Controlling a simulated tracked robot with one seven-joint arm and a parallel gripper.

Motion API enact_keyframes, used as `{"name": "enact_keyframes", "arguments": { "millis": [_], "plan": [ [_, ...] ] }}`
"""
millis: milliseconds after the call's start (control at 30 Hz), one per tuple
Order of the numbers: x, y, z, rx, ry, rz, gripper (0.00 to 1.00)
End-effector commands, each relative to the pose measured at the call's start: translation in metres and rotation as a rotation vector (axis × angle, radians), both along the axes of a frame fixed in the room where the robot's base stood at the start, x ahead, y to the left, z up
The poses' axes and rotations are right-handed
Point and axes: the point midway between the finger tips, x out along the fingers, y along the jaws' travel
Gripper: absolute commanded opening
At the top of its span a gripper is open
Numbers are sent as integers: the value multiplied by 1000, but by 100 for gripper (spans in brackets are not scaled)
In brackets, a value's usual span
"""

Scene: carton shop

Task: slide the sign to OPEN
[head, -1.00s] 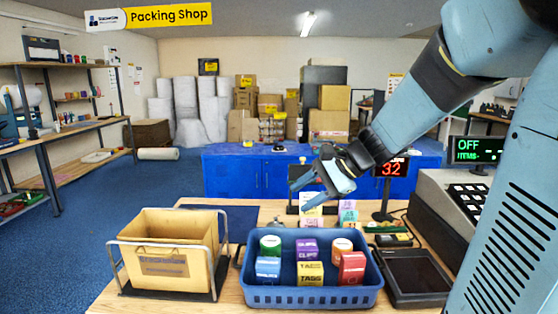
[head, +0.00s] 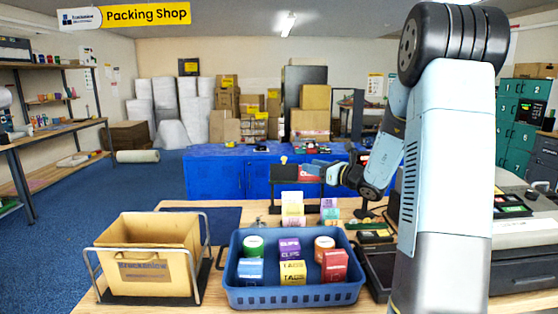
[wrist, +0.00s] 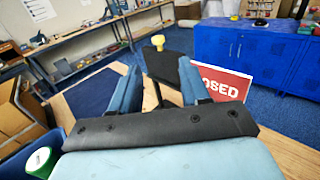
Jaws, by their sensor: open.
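In the head view the knob (head: 284,160) tops a dark stand at the counter's far side, and a bit of red sign (head: 307,174) shows behind my fingers. My gripper (head: 318,170) is beside the sign. In the wrist view my gripper (wrist: 158,66) is open and empty, its fingers apart with the knob between and beyond them.
A blue basket (head: 290,296) of several small boxes and rolls stands in front. A carton (head: 160,244) in a metal frame is at its left. Small card stacks (head: 292,208) stand behind the basket. A blue cabinet (head: 216,174) is beyond the counter.

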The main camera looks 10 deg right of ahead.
Motion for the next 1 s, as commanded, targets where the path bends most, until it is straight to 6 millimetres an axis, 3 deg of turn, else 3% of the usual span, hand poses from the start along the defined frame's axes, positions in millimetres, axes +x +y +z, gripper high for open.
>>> {"name": "enact_keyframes", "arguments": {
  "millis": [700, 1000],
  "plan": [
    [92, 63, 0, -1, -1, 4, 46],
    [111, 76, 0, -2, -1, 3, 46]
  ]
}}
